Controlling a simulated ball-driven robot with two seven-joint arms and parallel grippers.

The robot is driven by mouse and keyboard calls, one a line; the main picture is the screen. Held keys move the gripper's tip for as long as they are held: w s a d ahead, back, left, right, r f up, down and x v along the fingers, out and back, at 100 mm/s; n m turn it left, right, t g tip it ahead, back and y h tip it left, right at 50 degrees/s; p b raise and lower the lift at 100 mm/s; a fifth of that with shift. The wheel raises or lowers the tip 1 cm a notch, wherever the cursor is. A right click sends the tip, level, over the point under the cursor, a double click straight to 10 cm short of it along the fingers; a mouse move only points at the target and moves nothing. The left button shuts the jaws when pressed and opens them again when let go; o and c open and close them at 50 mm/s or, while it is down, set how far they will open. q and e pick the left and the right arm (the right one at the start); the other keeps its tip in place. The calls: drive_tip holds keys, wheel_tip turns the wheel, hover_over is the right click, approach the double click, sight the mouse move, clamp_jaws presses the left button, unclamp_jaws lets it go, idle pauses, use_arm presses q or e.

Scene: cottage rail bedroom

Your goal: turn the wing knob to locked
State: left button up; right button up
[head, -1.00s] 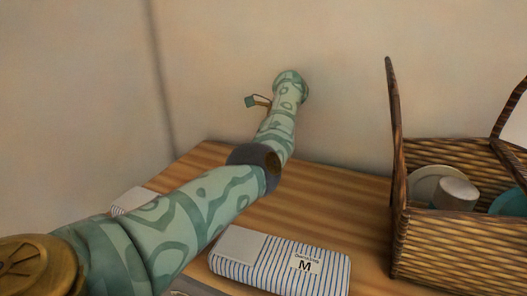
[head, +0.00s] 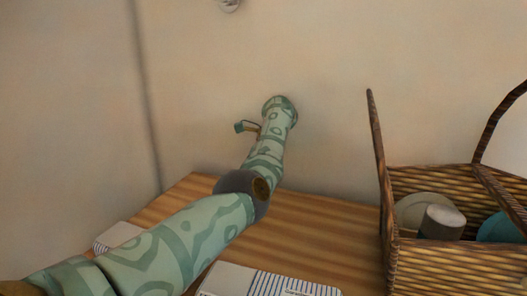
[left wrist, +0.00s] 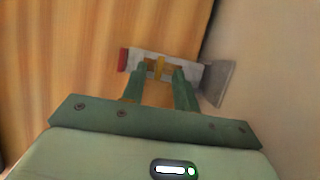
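In the left wrist view a pale fixture (left wrist: 195,72) has a red end on the left and a grey plate at the wall on the right. A narrow yellow piece on it, apparently the wing knob (left wrist: 159,68), lies between the fingertips of my left gripper (left wrist: 160,72). The green fingers stand apart, one on each side of it; I cannot tell whether they touch it. In the head view my left arm reaches over the table towards the wall and hides its own gripper and the knob. My right gripper is not in view.
A wooden table (head: 310,232) stands against the wall. A wicker basket (head: 455,268) with a tall handle holds a cup (head: 441,222) and other dishes at the right. A striped package (head: 262,283) lies under my arm.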

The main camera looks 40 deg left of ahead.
use_arm(q)
drive_tip(key=p+v, duration=1.1)
drive_tip(key=v, duration=0.3)
drive_tip(key=shift+r, duration=0.15)
drive_tip(key=shift+d, duration=0.15)
